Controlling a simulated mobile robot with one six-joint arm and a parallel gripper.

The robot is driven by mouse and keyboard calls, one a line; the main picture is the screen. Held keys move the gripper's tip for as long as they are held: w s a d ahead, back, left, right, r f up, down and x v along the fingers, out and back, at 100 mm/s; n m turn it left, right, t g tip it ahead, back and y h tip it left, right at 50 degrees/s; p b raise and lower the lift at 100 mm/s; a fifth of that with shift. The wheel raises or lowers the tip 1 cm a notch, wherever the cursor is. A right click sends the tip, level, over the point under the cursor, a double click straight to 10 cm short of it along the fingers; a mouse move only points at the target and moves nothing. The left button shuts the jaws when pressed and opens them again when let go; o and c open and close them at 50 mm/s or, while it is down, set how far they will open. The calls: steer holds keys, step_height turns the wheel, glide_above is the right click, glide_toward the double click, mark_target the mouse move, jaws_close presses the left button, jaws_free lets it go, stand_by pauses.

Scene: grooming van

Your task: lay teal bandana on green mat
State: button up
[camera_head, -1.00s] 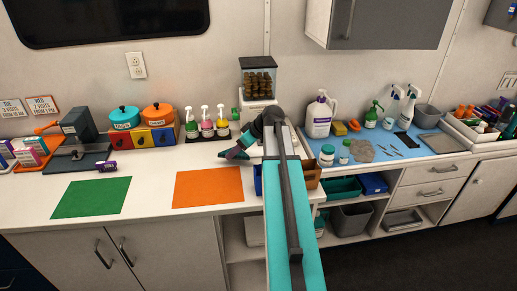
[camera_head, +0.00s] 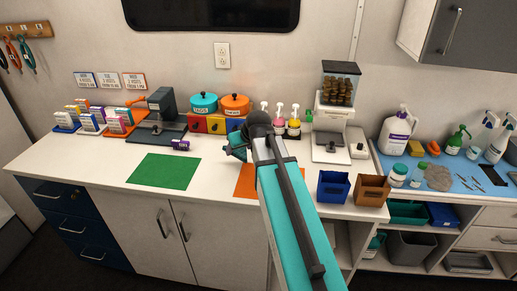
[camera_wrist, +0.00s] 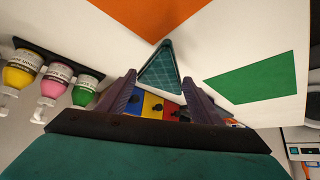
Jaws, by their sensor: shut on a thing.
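The teal bandana (camera_wrist: 160,74), a folded triangle with a light grid pattern, is between my gripper's purple fingertips in the wrist view. My gripper (camera_wrist: 163,92) is shut on it. In the head view my gripper (camera_head: 232,153) is over the counter near the back edge of the orange mat, right of the green mat. The bandana is hard to make out there. The green mat (camera_head: 165,171) lies flat and bare on the white counter; it also shows at the right of the wrist view (camera_wrist: 255,80).
My arm partly covers the orange mat (camera_head: 245,182). A purple roll (camera_head: 181,145) lies behind the green mat, near a dark grey press-like device (camera_head: 160,115). Colored bins with lidded pots and pump bottles (camera_head: 293,122) stand behind my gripper. Blue (camera_head: 333,186) and brown bins are right.

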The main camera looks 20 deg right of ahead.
steer(key=a+r, duration=0.2)
steer(key=a, duration=0.8)
steer(key=shift+w+a+r+m+h, duration=0.15)
steer(key=shift+w+a+m+h, duration=0.15)
steer(key=shift+w+a+m, duration=0.1)
steer(key=shift+s+d, duration=0.1)
